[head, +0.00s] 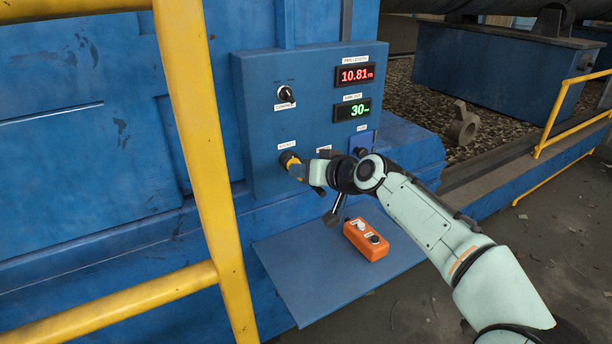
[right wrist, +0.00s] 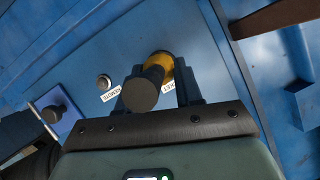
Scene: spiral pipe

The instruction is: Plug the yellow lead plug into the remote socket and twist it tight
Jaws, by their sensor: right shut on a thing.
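The blue control panel (head: 262,130) carries a labelled socket at its lower left. The yellow plug (head: 292,164) is at that socket, against the panel face; how deep it sits cannot be told. My right gripper (head: 303,174) comes in from the right and is shut on the plug. In the right wrist view, the yellow plug (right wrist: 160,62) is between the two fingers of the gripper (right wrist: 160,78), with its dark rear end (right wrist: 141,93) toward the camera. The socket's opening is hidden behind the plug. My left gripper is not in view.
An orange button box (head: 365,241) lies on the blue shelf (head: 320,290) below the panel. A selector knob (head: 286,93) and lit displays (head: 354,75) are on the panel. A yellow railing (head: 208,150) stands in front at left. A small silver knob (right wrist: 104,81) is beside the gripper.

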